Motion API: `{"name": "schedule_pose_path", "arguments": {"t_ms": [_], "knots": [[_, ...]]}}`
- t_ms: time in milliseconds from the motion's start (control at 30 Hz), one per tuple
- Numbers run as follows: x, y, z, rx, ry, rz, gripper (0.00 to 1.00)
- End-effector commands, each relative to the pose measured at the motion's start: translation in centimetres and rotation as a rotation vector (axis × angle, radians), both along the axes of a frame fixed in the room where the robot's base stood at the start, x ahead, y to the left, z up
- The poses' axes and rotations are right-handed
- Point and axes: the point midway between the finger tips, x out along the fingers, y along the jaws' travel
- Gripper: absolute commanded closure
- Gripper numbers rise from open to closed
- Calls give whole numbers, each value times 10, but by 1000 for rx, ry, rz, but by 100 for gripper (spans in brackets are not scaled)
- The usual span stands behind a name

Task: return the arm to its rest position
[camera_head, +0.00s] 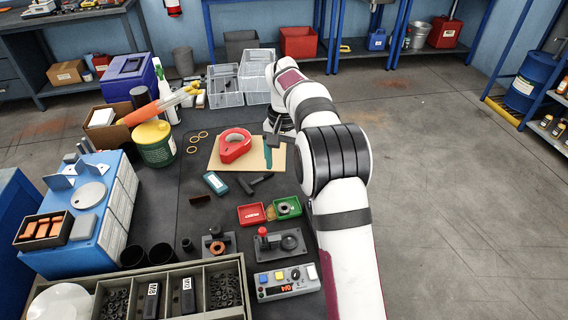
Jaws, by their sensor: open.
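My white arm reaches from the bottom right up along the right side of the dark bench mat and bends down near the mat's far right part. My gripper (273,142) is a small dark shape at the arm's far end, over the right edge of a tan board (218,161). It is open, and I see nothing held in it. The wrist partly hides it, and its height above the board is hard to tell. A red tape dispenser (235,146) and a dark green strip (267,157) are on the board beside it.
Red and green trays (251,214), a joystick box (280,243) and a button panel (287,283) stand left of my arm. Clear bins (225,86) are beyond the gripper. A blue case (95,220) and a divided parts tray (228,285) fill the near left. Open floor (450,200) lies right.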

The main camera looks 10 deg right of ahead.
Motion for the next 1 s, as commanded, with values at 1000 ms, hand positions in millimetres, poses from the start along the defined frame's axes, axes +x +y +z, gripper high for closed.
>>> {"name": "schedule_pose_path", "arguments": {"t_ms": [1000], "knots": [[-93, 16, 97, 44, 0, 33, 20]]}}
